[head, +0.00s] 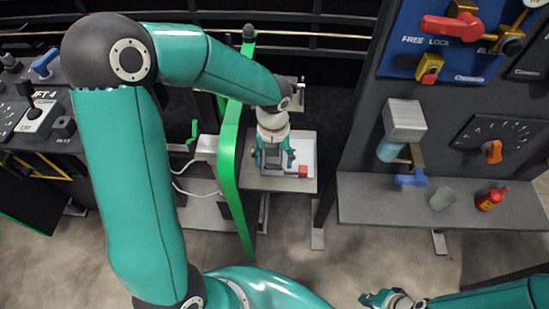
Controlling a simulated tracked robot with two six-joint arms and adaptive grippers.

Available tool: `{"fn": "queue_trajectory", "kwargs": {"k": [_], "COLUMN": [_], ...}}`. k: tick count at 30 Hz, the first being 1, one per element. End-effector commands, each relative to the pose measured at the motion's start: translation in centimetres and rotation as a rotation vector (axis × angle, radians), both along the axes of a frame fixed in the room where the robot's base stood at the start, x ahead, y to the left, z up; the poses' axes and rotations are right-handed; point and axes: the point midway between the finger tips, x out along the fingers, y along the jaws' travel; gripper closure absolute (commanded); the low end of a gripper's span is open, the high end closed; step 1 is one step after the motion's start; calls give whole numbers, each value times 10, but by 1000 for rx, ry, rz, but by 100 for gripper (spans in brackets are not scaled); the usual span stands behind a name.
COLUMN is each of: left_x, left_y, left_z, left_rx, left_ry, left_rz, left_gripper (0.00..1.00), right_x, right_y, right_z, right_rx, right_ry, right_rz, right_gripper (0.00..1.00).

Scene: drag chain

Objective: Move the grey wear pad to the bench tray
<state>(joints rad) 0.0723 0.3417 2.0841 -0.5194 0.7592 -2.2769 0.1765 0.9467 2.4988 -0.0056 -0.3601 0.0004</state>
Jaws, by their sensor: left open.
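My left gripper (273,164) points down over a small grey bench (262,184), its teal fingers apart. A white tray-like surface (308,143) lies on this bench, partly hidden by the gripper. I cannot make out the grey wear pad for certain; dark grey shapes between the fingers may be the gripper's own body. A small red block (303,171) sits just right of the fingers, apart from them. My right gripper (372,299) is low at the bottom right, away from the benches; its opening is unclear.
A green upright post (229,170) stands close left of the gripper. A lever console (38,115) is at left.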

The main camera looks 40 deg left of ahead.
Motion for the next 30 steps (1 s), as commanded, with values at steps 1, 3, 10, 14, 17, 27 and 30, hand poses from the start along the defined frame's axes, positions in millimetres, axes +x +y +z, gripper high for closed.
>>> {"fn": "queue_trajectory", "kwargs": {"k": [1, 3, 10, 14, 17, 27, 30], "left_x": [0, 0, 0, 0, 0, 0, -1], "left_y": [0, 0, 0, 0, 0, 0, 0], "left_z": [0, 0, 0, 0, 0, 0, 0], "left_rx": [0, 0, 0, 0, 0, 0, 0], "left_ry": [0, 0, 0, 0, 0, 0, 0], "left_rz": [0, 0, 0, 0, 0, 1, 0], "left_gripper": [29, 29, 59, 81, 96, 100, 100], "right_x": [0, 0, 0, 0, 0, 0, 0], "right_y": [0, 0, 0, 0, 0, 0, 0], "right_z": [0, 0, 0, 0, 0, 0, 0], "right_rx": [0, 0, 0, 0, 0, 0, 0], "right_ry": [0, 0, 0, 0, 0, 0, 0], "right_rz": [0, 0, 0, 0, 0, 0, 0], "right_gripper": [100, 100, 100, 100, 100, 100, 100]}}
